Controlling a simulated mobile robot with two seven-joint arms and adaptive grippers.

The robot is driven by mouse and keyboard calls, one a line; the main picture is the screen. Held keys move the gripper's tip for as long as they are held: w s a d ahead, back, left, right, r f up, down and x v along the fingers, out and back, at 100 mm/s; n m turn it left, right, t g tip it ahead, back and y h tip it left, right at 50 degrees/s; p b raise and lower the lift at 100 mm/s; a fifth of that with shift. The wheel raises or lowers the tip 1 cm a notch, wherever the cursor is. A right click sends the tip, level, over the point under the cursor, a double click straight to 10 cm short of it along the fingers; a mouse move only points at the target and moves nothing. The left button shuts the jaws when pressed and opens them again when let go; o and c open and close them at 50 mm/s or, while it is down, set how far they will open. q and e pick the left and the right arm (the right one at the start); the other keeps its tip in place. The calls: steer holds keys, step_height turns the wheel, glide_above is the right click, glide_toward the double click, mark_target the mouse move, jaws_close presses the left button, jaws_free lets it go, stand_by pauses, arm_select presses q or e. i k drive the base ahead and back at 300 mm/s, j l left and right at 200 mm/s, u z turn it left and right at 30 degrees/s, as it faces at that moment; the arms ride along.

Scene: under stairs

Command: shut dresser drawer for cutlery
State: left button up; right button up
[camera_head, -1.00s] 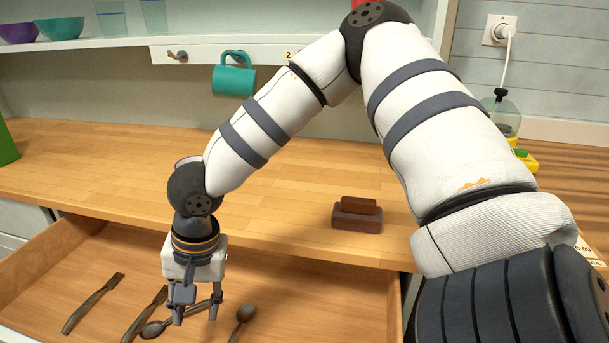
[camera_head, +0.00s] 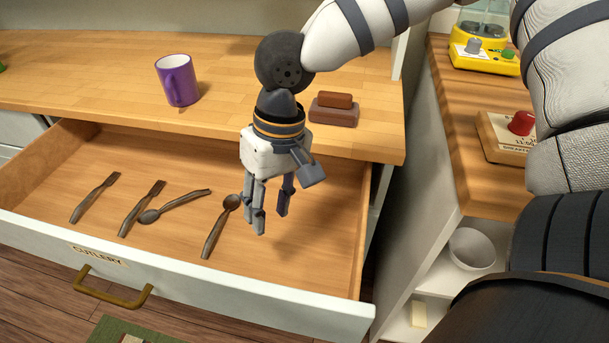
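The cutlery drawer (camera_head: 300,270) is pulled well out from the dresser (camera_head: 60,80). Its white front bears a "CUTLERY" label (camera_head: 100,254) and a brass handle (camera_head: 112,293). Forks (camera_head: 95,197) and spoons (camera_head: 219,228) lie on its wooden bottom. My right gripper (camera_head: 270,222) hangs over the right part of the drawer, fingers pointing down, beside a spoon. Its fingers are apart with nothing between them. It is behind the drawer front, away from the handle. My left gripper is not in view.
A purple mug (camera_head: 178,80) and a brown block (camera_head: 334,108) stand on the dresser top. At the right, a side counter (camera_head: 450,120) holds a yellow appliance (camera_head: 485,40) and a red-knobbed box (camera_head: 515,130). A white bowl (camera_head: 471,250) sits on a shelf below. Wooden floor shows in front.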

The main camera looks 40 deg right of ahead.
mark_target(302, 275)
steer(key=k+l, duration=0.2)
steer(key=k, duration=0.3)
steer(key=k+l, duration=0.25)
steer(key=k, duration=0.2)
